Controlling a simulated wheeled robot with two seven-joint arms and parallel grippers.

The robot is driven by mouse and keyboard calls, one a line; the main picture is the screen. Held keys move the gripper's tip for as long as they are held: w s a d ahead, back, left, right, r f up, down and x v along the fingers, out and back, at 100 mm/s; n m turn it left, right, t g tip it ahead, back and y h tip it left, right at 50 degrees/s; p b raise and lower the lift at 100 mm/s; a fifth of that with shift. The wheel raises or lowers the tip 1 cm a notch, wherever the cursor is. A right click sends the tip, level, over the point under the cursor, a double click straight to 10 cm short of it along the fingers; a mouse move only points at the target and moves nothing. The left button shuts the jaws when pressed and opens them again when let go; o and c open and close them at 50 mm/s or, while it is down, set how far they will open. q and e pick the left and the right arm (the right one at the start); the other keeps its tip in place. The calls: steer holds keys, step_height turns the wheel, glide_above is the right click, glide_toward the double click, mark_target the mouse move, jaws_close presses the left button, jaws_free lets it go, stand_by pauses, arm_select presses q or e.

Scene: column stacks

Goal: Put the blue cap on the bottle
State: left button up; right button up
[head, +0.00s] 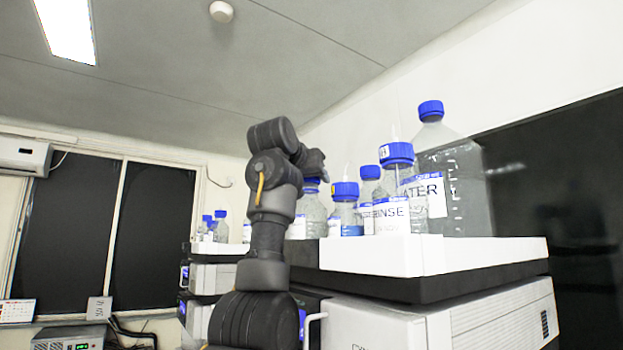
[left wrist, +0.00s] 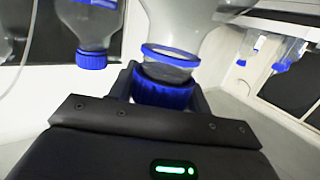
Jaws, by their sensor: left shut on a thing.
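My left gripper (head: 316,170) points down over a clear bottle (head: 312,212) at the left end of the group on the white-topped instrument. In the left wrist view, where bottles appear upside down, its fingers (left wrist: 162,92) are shut on the sides of the blue cap (left wrist: 163,88). The cap lines up with the neck of the bottle (left wrist: 182,20). A blue ring and a strip of clear neck show right beside the cap. I cannot tell whether the cap is fully seated. The cap also shows under the gripper in the head view (head: 311,186). My right gripper is not in view.
Several blue-capped bottles stand close on the right, including one labelled RINSE (head: 391,216) and one labelled WATER (head: 424,196). The instrument's white top tray (head: 385,255) has a raised front edge.

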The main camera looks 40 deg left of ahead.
arm_select(q)
steer(key=shift+f+b, duration=0.4)
steer(key=shift+f, duration=0.05)
stand_by(0.6)
steer(key=o, duration=1)
steer(key=shift+s, duration=0.25)
steer(key=b+v, duration=0.5)
steer(key=v, duration=0.5)
steer(key=shift+s+d, duration=0.1)
steer(key=shift+s, duration=0.05)
